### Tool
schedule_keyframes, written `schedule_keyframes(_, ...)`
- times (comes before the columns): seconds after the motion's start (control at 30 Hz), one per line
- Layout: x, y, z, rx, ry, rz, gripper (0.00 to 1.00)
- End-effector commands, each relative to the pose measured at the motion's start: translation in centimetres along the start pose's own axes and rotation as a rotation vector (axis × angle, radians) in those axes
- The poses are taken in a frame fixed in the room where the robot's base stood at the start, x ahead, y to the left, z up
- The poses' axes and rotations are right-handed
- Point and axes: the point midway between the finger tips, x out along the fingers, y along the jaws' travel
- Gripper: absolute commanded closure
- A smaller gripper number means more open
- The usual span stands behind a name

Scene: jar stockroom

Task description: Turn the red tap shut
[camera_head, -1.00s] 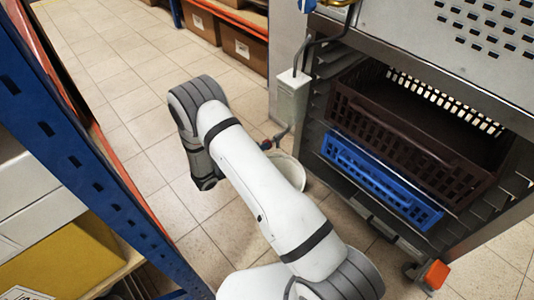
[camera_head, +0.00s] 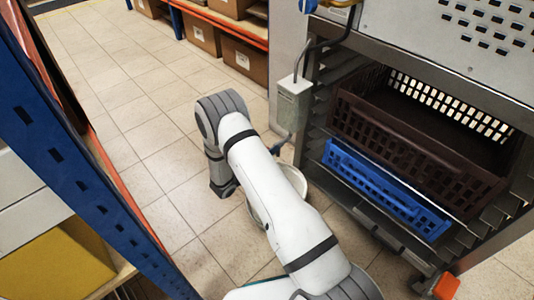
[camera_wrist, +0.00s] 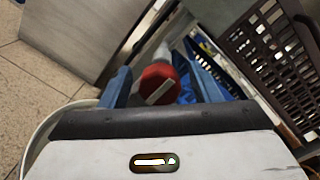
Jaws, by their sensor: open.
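The red tap (camera_wrist: 157,78) shows in the wrist view as a round red knob with a pale bar across its face. It sits on the end of a grey pipe (camera_wrist: 164,50). My gripper (camera_wrist: 157,66) is open, with one blue finger on each side of the tap. The tap appears between the fingers, with gaps on both sides; I cannot tell how deep it sits between them. In the head view my arm hides the tap, and only the grey pipe (camera_head: 282,144) below a pale box (camera_head: 293,103) shows.
A white bucket (camera_head: 298,180) stands on the floor below the pipe. To the right is a metal rack with a brown crate (camera_head: 415,150) and a blue crate (camera_head: 385,190). A blue shelf upright (camera_head: 75,180) stands close on the left. Tiled floor is free beyond my arm.

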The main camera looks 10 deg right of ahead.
Motion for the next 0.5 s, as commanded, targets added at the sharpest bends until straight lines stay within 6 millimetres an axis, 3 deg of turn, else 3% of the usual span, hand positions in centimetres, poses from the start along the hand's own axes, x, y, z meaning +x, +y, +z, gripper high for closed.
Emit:
schedule_keyframes(0.13, -0.03, -0.02, 0.04, 0.0, 0.0, 0.0, 0.44)
schedule_keyframes(0.5, -0.05, -0.01, 0.03, 0.001, 0.0, 0.0, 0.74)
